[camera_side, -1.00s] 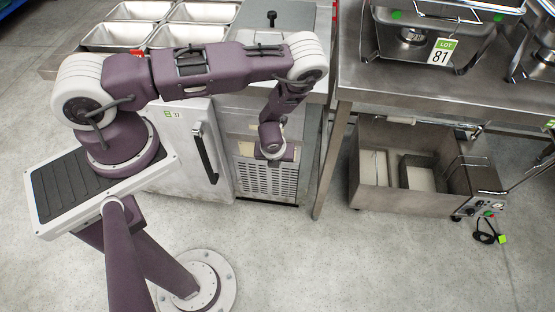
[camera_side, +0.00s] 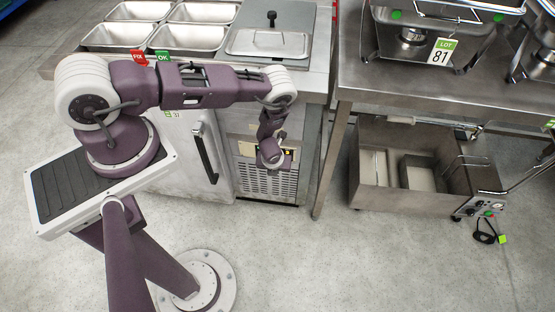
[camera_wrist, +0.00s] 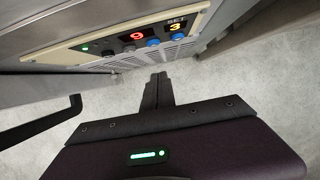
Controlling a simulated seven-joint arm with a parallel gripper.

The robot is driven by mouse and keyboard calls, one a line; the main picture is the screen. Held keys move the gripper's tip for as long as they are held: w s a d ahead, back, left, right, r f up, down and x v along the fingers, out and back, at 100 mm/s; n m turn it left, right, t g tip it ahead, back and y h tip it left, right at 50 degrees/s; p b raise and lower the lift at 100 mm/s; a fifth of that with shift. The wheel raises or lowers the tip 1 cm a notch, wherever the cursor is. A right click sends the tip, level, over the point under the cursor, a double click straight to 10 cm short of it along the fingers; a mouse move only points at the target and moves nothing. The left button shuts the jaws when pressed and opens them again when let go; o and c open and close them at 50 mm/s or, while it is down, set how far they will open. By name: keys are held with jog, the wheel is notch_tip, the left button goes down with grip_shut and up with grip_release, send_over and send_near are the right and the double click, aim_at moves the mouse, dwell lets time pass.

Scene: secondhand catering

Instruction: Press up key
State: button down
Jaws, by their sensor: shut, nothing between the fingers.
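The control panel (camera_wrist: 140,43) is a cream strip on the front of a steel machine, in the upper part of the wrist view. It has a red display reading 9 (camera_wrist: 137,36) and a yellow display reading 3 under the word SET (camera_wrist: 175,27). Below the displays is a row of small round keys, including a blue key (camera_wrist: 153,42) and another blue key (camera_wrist: 179,37). Their markings are too small to read. My gripper (camera_wrist: 158,76) is shut and empty, its fingertips just below the panel in the picture, apparently apart from the keys. In the side view my wrist hides the fingers and part of the panel (camera_side: 246,149).
A black door handle (camera_wrist: 45,125) juts out at the left of the wrist view; the handle (camera_side: 205,152) also shows in the side view. A steel table (camera_side: 450,95) stands to the right. A lidded hopper (camera_side: 268,42) and steel pans (camera_side: 180,38) are above.

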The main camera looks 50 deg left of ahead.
jog(key=shift+w+a+r, duration=0.15)
jog(key=shift+w+a, duration=1.1)
jog(key=shift+w, duration=0.1)
jog(key=shift+w+a+r, duration=0.25)
jog(key=shift+w+a, duration=0.4)
jog(key=shift+a, duration=0.05)
jog(key=s+d+v, duration=0.1)
jog(key=v, duration=0.7)
jog(key=shift+f, duration=0.25)
